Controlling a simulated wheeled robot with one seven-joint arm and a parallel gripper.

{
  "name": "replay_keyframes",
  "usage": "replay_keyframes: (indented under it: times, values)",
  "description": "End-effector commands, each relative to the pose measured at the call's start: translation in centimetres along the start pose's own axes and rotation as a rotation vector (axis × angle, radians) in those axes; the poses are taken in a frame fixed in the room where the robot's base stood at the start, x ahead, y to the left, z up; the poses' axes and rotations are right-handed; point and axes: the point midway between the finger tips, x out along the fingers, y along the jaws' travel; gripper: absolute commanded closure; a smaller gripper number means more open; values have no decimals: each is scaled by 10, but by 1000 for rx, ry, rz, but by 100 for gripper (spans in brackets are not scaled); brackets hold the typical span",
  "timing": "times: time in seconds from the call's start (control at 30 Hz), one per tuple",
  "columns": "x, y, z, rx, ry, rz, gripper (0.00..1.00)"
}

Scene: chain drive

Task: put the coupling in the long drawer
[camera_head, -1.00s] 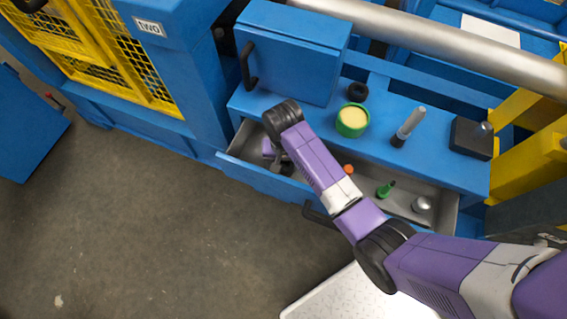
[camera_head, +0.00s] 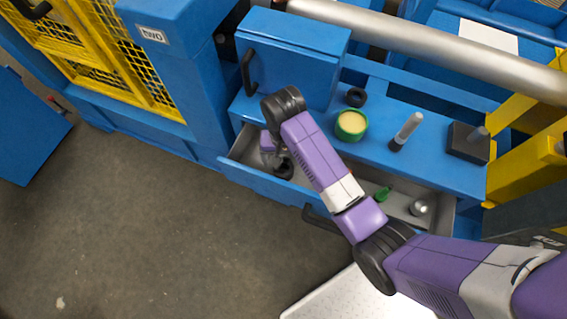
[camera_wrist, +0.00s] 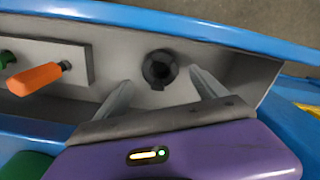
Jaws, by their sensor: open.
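The long drawer (camera_head: 262,184) is pulled out of the blue cabinet; its blue rim also shows in the wrist view (camera_wrist: 215,36). A dark round piece with a hole, which looks like the coupling (camera_wrist: 158,69), lies on the drawer's grey floor. It also shows at the drawer's left end in the head view (camera_head: 285,171). My gripper (camera_wrist: 161,80) is open over the drawer, with its fingers apart on either side of the coupling in the picture and no visible contact. In the head view my gripper (camera_head: 272,158) is partly hidden by my wrist.
An orange-handled tool (camera_wrist: 36,78) lies beside the coupling in the drawer. A green item (camera_head: 383,194) and a silver knob (camera_head: 419,208) lie farther right. On the cabinet top stand a black ring (camera_head: 356,97), a green tub (camera_head: 351,126), a rod (camera_head: 407,131) and a dark block (camera_head: 468,143).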

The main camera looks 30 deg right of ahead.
Motion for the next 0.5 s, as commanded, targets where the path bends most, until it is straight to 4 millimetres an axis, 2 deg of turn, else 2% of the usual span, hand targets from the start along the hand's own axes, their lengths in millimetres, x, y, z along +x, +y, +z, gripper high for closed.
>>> replay_keyframes:
  times: [0.03, 0.2, 0.33, 0.5]
  values:
    - [-14, -1, -1, 0, 3, -2, 19]
    - [-40, 0, -1, 0, 2, -1, 19]
    - [-52, 0, -1, 1, 1, -1, 19]
    - [-57, 0, 0, 1, 1, -1, 19]
